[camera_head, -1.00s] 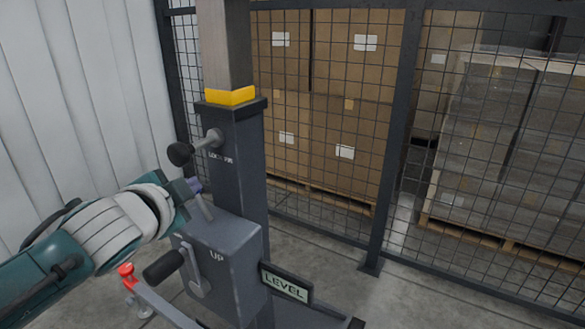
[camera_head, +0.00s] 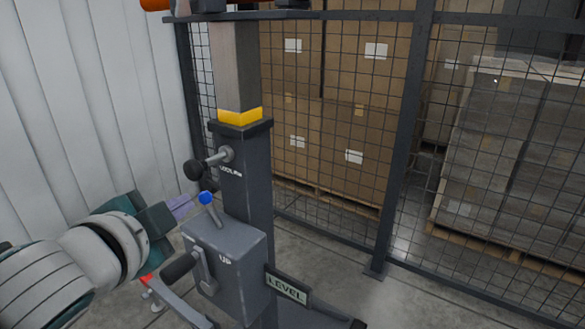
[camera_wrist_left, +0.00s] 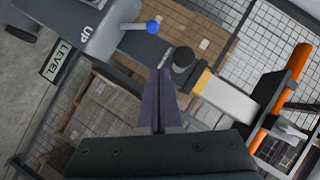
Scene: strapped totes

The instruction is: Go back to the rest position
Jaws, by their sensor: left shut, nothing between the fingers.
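My left gripper (camera_head: 180,207) is at the left in the head view, just left of a grey post. Its fingers are shut with nothing between them. In the left wrist view the two purple-grey fingers (camera_wrist_left: 158,98) lie together. A blue-knobbed lever (camera_head: 206,198) stands on the grey box to the right of the fingertips, apart from them; the blue knob (camera_wrist_left: 152,26) also shows in the wrist view. The black lock-pin knob (camera_head: 194,169) is above the gripper. My right gripper is not in view.
The grey post (camera_head: 245,170) has a yellow band and a box marked UP (camera_head: 224,250) with a black-handled crank. A LEVEL plate (camera_head: 287,288) sits low on it. A mesh fence (camera_head: 400,150) stands behind, with stacked cartons (camera_head: 350,60) beyond. A white corrugated wall (camera_head: 90,100) is at left.

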